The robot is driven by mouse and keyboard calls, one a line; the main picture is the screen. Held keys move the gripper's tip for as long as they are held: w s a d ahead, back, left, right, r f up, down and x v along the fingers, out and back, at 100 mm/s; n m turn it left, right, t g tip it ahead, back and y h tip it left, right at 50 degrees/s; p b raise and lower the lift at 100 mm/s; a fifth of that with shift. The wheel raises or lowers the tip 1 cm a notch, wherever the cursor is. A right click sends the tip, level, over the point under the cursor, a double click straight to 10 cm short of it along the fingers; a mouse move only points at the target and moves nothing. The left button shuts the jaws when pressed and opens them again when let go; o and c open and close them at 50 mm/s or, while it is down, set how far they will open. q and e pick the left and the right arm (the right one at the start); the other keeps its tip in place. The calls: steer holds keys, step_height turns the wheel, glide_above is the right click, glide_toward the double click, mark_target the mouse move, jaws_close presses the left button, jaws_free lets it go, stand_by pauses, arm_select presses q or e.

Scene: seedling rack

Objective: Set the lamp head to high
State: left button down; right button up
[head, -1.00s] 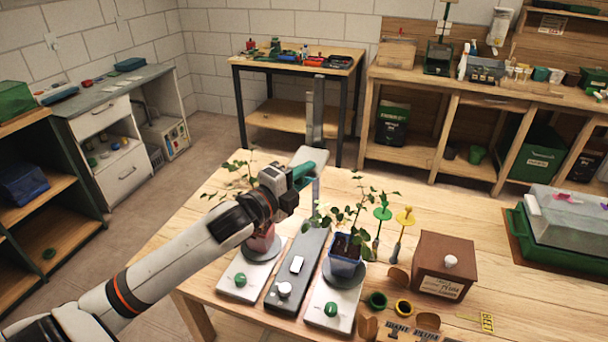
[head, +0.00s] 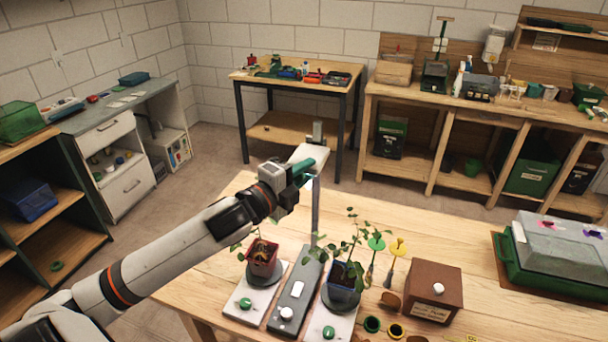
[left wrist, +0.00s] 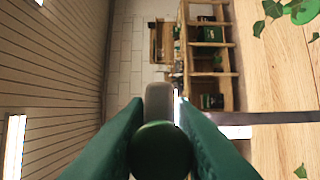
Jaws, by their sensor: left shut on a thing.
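The lamp head (head: 310,152) is a pale, flat piece on the grey post (head: 316,208), near the post's top, with a short length of post above it. The post rises from the grey base (head: 299,290) between two plant stands. My left gripper (head: 303,171) is at the lamp head's near side, its teal fingers closed on the handle. In the left wrist view a dark green round knob (left wrist: 160,150) sits between the green fingers, with a grey bar beyond it. Level marks on the post cannot be made out. My right gripper is not in view.
A potted plant in a red pot (head: 263,262) stands left of the base, and one in a blue pot (head: 342,280) stands right. A brown box (head: 432,292) and a green tray with a clear cover (head: 508,262) are farther right. The tabletop behind them is largely clear.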

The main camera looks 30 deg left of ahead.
arm_select(q)
steer(key=shift+r, duration=0.6)
steer(key=c, duration=1.2)
jaws_free()
steer(key=shift+s+f, duration=0.1)
steer(key=shift+f, duration=0.05)
steer(key=shift+s+a+f, duration=0.1)
steer(key=shift+s, duration=0.15)
steer(key=s+a+b, duration=0.1)
steer(key=s+b, duration=0.2)
steer(key=s, duration=0.8)
steer(key=shift+a+r+b, duration=0.2)
steer(key=shift+a+b, duration=0.1)
steer(key=shift+f, duration=0.1)
